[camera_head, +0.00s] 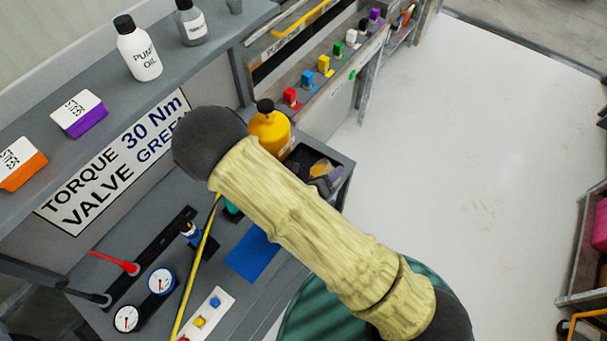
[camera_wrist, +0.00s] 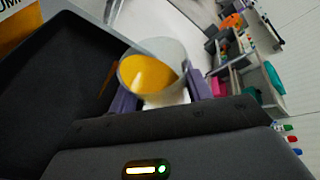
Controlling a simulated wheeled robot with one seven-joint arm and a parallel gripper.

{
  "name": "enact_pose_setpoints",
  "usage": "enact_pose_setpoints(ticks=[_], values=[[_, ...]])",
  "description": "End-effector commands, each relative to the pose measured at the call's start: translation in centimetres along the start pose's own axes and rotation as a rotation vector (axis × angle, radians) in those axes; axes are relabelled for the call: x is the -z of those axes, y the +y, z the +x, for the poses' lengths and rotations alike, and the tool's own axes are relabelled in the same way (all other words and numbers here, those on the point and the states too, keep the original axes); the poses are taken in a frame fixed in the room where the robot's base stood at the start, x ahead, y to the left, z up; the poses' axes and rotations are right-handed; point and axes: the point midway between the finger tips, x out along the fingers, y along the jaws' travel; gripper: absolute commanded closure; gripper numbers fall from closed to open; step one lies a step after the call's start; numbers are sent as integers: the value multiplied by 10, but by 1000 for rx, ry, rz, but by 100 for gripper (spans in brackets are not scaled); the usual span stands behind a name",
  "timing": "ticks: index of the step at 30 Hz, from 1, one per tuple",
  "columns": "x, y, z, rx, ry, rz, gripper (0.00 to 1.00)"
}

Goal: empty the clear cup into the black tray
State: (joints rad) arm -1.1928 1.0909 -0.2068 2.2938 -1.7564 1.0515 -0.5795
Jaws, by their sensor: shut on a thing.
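The clear cup (camera_wrist: 174,53) is between the two purple fingers of my gripper (camera_wrist: 160,94) in the wrist view. Its mouth shows, with yellow-orange contents inside. The cup looks tilted, beside the black tray (camera_wrist: 62,75), whose dark wall fills the left of that view. In the head view the black tray (camera_head: 345,162) is at the bench's right end, partly hidden by my arm. My gripper (camera_head: 326,178) and a bit of the cup show over it. I cannot tell whether anything has fallen into the tray.
A yellow bottle with a black cap (camera_head: 268,128) stands just behind the tray. A blue mat (camera_head: 252,257), gauges (camera_head: 161,281) and a yellow hose (camera_head: 196,265) lie to the left on the bench. The floor (camera_head: 470,140) at right is clear.

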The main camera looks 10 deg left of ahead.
Motion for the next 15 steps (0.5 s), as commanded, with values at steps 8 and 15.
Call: enact_pose_setpoints(ticks=[8,15], values=[[1,1,0,15,4,-33,74],[1,2,1,26,8,-59,74]])
